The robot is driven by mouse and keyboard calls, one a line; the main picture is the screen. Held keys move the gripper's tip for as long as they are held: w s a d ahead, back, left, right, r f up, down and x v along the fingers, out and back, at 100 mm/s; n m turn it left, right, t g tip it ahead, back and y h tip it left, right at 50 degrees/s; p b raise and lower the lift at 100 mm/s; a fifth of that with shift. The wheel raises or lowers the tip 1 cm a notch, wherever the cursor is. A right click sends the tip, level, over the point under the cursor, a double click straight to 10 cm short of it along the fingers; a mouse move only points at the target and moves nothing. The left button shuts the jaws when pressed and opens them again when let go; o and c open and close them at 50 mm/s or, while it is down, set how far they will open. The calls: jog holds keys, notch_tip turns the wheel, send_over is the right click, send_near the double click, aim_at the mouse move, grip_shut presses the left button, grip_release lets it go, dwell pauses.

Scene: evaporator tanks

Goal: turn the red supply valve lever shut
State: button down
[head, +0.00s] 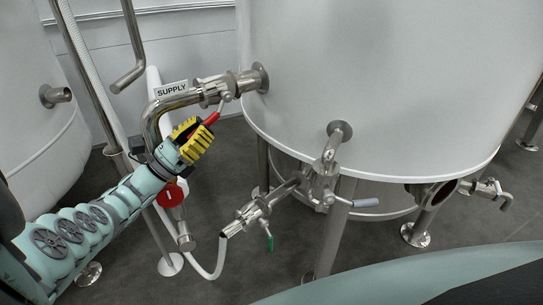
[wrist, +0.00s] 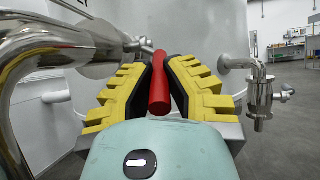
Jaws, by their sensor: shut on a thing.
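The red supply valve lever (head: 210,119) slants down and left from the supply valve (head: 217,91) on the steel pipe, below the SUPPLY sign (head: 171,89). My gripper (head: 194,137) has yellow ridged fingers and is at the lever's lower end. In the wrist view the red lever (wrist: 160,83) lies between the two yellow fingers (wrist: 160,85), which are shut on it. The lever's far end and its joint with the valve are partly hidden in the wrist view.
The large tank (head: 390,70) stands right behind the valve. A bent steel pipe (head: 152,122) runs close beside my gripper. Lower valves carry a green lever (head: 269,242) and a grey lever (head: 364,202).

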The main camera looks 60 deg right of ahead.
jog(key=shift+f, duration=0.1)
jog(key=c, duration=0.9)
grip_release()
jog(key=shift+w+a+f, duration=0.15)
jog(key=shift+a, duration=0.15)
jog(key=shift+w+a, duration=0.75)
jog(key=shift+a, duration=1.15)
jog(key=shift+w+a, duration=0.7)
jog(key=shift+a, duration=1.2)
jog(key=shift+w+a, duration=0.75)
jog(key=shift+a, duration=1.15)
jog(key=shift+o, duration=0.2)
